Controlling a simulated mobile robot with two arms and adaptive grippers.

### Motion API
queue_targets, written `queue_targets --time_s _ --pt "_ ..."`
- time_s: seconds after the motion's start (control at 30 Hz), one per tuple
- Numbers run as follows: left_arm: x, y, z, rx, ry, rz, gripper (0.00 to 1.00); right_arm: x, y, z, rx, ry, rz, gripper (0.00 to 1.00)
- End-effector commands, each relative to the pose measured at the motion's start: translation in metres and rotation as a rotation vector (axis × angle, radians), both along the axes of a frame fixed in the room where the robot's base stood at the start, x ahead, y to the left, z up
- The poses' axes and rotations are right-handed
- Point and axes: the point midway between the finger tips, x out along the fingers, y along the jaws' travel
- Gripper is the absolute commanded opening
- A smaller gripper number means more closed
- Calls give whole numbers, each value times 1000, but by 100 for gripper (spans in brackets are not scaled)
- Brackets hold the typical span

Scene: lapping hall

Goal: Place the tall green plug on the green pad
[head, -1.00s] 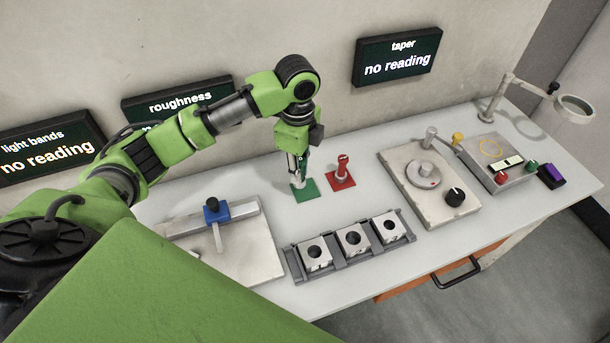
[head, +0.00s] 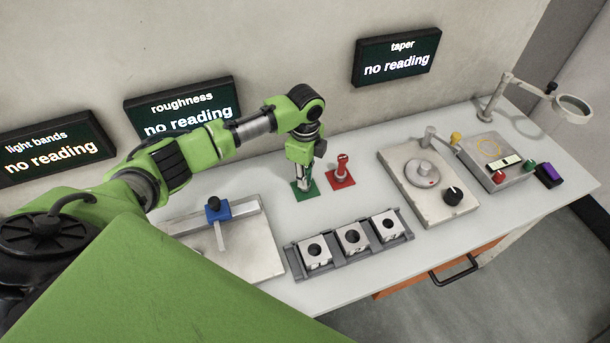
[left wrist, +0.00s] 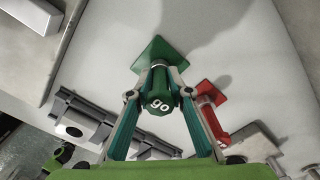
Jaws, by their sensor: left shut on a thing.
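My left gripper (head: 303,180) is over the green pad (head: 305,194) near the wall and points down. In the left wrist view it is shut on the tall green plug (left wrist: 158,92), which is marked "go" on its end. The green pad (left wrist: 158,50) shows past the plug in that view. In the head view the plug is mostly hidden by the gripper. I cannot tell whether its foot touches the pad. My right gripper is not in view.
A red plug (head: 342,166) stands on a red pad (head: 340,181) close to the right. A grey rack (head: 290,259) with metal blocks lies in front. A plate with a blue slider (head: 216,213) is at left, a dial fixture (head: 425,205) at right.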

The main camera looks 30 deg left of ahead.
Motion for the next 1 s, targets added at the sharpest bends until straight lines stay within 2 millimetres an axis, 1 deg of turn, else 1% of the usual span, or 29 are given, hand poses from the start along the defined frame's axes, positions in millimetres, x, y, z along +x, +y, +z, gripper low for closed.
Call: queue_targets --time_s 0.13,0.17,0.2,0.23,0.53,0.67,0.77,1.0 --pt "0 0 -3 -1 0 1 0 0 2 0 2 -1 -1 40" --pt "0 0 -3 -1 0 1 23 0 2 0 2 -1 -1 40" --pt "0 0 -3 0 0 1 34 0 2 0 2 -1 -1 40" --pt "0 0 -3 0 0 1 36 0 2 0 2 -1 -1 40" --pt "0 0 -2 0 0 1 36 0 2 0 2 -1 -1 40" --pt "0 0 5 0 -1 0 36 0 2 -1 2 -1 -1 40" --pt "1 0 20 -2 -3 2 36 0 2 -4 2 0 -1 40" --pt "1 0 72 -1 -4 1 36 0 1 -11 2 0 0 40"
